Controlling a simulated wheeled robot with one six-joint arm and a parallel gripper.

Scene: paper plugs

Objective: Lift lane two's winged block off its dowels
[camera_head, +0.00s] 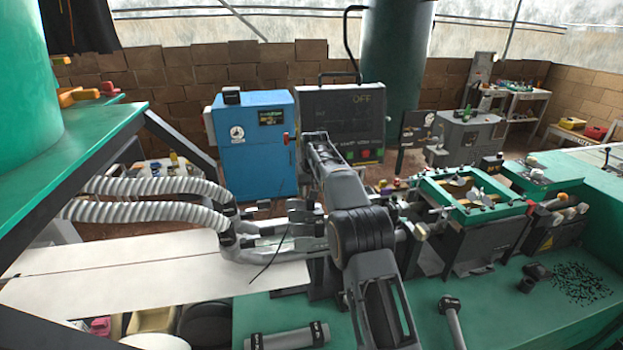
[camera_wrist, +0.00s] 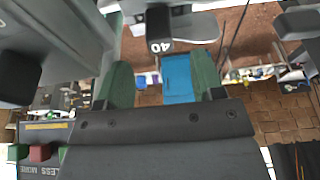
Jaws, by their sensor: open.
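My gripper (camera_wrist: 162,72) is open in the wrist view, with its two green-padded fingers apart and nothing held between them. Beyond the fingertips, near the top, is a grey rounded part with a dark band marked 40 (camera_wrist: 160,30). I cannot tell whether it is the winged block. In the head view my arm stands in the middle and covers part of the rig. Several small grey fittings (camera_head: 268,228) sit left of it, at the ends of the hoses. I cannot pick out lane two, the winged block or its dowels for certain.
Ribbed grey hoses (camera_head: 150,187) run in from the left above a pale board (camera_head: 150,272). A green-framed fixture (camera_head: 478,214) stands right of my arm. A grey tube (camera_head: 287,338) and a dark-headed rod (camera_head: 451,318) lie in front. A blue cabinet (camera_head: 254,145) stands behind.

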